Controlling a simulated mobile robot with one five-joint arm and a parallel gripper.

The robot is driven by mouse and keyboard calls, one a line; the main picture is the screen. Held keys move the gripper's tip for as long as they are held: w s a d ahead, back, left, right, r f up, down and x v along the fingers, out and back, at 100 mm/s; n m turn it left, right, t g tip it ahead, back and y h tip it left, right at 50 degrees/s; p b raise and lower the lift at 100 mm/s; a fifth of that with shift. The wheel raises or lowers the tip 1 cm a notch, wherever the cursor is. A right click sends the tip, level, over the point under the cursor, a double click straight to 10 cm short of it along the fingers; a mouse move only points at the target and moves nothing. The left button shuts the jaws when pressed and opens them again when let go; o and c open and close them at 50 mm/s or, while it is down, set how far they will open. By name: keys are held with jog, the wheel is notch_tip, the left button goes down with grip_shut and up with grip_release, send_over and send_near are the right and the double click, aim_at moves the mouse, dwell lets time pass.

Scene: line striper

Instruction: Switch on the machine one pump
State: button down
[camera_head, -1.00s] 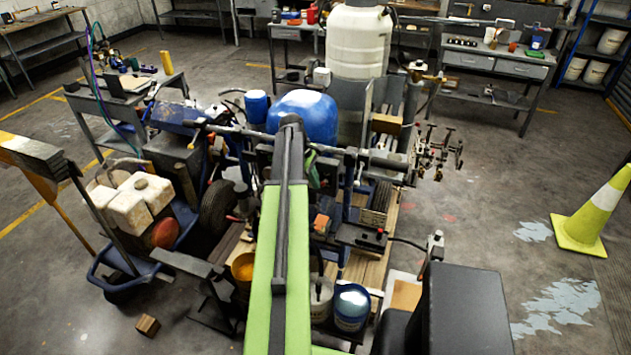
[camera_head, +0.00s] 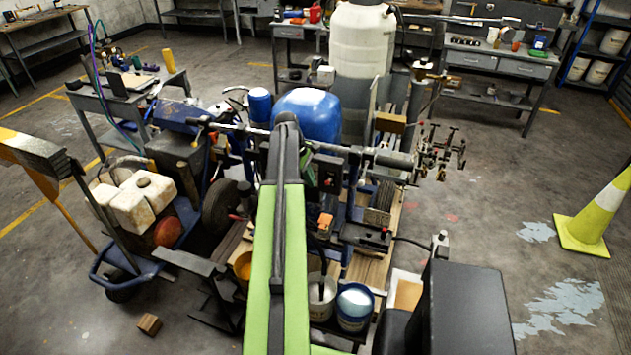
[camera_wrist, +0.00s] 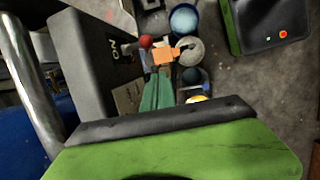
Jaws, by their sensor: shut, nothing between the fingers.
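The line striper machine stands in the middle of the head view, with a rounded blue tank (camera_head: 312,112) and an engine area partly hidden by my green arm. In the wrist view a dark box (camera_wrist: 90,75) at the left bears white "ON" lettering, and a red ball knob (camera_wrist: 145,41) sits at its edge. My gripper (camera_wrist: 160,70) shows in the wrist view as green tapered fingers, shut and empty, close beside the box. An orange block (camera_wrist: 165,55) is at their tips. I cannot tell whether the fingers touch the knob. My arm hides the gripper in the head view.
A cart with white jugs (camera_head: 140,205) is at the left. A yellow cone (camera_head: 590,220) stands right, with free floor around it. Benches line the back.

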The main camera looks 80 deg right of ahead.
jog(key=d+p+v, duration=0.2)
jog(key=p+v, duration=0.7)
jog(key=p, duration=0.1)
jog(key=shift+r, duration=0.45)
jog(key=shift+w+f, duration=0.1)
